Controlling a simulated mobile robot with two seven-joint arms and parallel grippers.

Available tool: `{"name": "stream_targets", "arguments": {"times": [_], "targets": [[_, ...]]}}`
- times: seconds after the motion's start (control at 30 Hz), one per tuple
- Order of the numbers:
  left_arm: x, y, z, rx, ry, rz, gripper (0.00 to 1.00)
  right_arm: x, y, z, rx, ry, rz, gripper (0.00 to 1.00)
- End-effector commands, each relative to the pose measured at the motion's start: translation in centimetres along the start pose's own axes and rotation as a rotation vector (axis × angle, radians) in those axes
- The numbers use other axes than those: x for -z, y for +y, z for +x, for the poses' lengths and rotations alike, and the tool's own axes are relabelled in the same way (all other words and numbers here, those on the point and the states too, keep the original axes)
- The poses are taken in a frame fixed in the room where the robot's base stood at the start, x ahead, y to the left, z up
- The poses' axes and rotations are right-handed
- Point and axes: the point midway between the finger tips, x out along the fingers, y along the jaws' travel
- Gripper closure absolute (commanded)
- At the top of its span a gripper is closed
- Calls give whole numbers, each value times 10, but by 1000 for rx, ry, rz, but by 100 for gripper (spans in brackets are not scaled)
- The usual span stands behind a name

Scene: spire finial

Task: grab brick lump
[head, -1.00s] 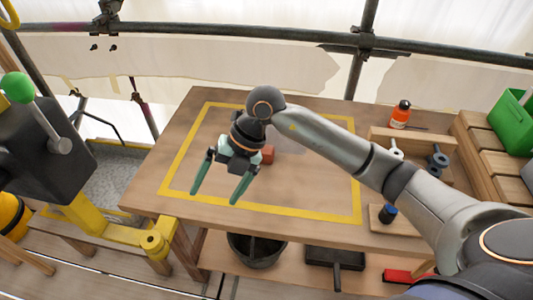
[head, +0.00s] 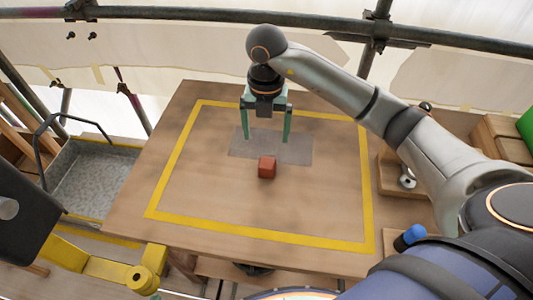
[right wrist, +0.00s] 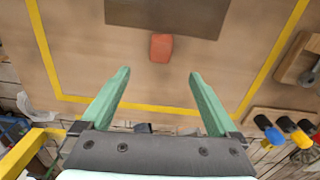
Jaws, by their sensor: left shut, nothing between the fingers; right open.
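The brick lump (head: 267,167) is a small reddish-brown block lying on the wooden table, just in front of a grey patch (head: 299,150). My right gripper (head: 266,140) is open and empty, its mint fingers pointing down above the patch, just behind the lump in the picture. In the right wrist view the lump (right wrist: 161,48) lies beyond the open fingertips (right wrist: 159,73), roughly centred between them, untouched. Of my left gripper (head: 153,295) only a small mint piece shows at the bottom edge, low left; it is shut and empty, and the rest is out of frame.
A yellow taped rectangle (head: 172,175) frames the work area, mostly clear around the lump. A yellow bracket (head: 100,267) and a dark machine (head: 25,228) stand at the left. Wooden blocks with fittings (head: 397,180) and a blue-capped item (head: 410,237) stand on the right.

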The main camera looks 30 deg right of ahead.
Motion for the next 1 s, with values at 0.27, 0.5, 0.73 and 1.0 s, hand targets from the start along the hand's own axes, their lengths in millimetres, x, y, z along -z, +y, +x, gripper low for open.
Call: {"name": "stream_targets", "arguments": {"times": [0.27, 0.5, 0.73, 1.0], "targets": [[-5, 1, -3, -1, -11, -2, 100, 1, 0, 46, 2, 6, 0, 5], [-5, 1, -3, -1, -12, -2, 100, 0, 0, 71, 1, 2, 0, 5], [-2, 1, -6, 0, -13, -2, 100, -2, -2, 99, 2, 5, 1, 5], [-2, 1, -6, 0, -12, -1, 100, -4, -2, 124, 1, 1, -1, 5]]}}
